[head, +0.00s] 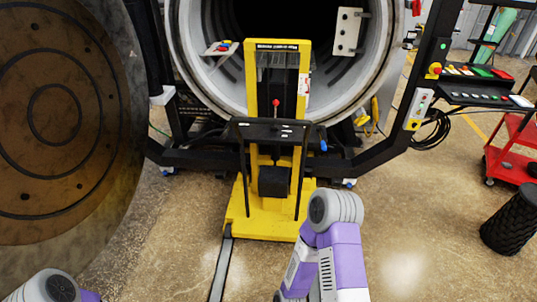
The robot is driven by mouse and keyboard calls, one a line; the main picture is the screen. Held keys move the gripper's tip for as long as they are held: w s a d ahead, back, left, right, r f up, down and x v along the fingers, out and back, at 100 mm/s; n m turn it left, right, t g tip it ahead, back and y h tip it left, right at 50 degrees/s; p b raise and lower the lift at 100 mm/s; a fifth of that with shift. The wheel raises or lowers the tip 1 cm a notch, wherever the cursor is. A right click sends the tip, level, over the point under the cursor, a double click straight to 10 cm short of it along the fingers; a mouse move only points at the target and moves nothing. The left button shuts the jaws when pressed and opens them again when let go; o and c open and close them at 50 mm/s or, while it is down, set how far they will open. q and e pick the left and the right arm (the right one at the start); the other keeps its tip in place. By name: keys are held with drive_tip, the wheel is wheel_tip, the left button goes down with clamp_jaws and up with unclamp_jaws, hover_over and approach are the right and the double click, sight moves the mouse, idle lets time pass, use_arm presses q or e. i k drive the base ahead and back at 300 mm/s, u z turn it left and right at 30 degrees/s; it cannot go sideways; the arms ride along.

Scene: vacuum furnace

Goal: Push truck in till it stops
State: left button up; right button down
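The truck (262,222) is a yellow lift truck with an upright mast and a black push handle (275,132). It stands upright on the floor in front of the round furnace opening (205,78). Its mast overlaps the lower part of the opening in the head view; I cannot tell how far in it stands or whether it touches the furnace. Parts of my two arms show at the bottom, the right one just in front of the truck's base and the left one in the lower left corner. Neither gripper is in view.
The big round furnace door (60,110) hangs open at left. A black frame (385,155) with a control panel (470,85) flanks the truck on the right. A red cart (515,150) and a black ribbed cylinder (512,220) stand at far right.

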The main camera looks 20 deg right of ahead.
sight(266, 208)
drive_tip(key=z, duration=0.5)
drive_tip(key=i, duration=1.45)
drive_tip(key=u, duration=0.65)
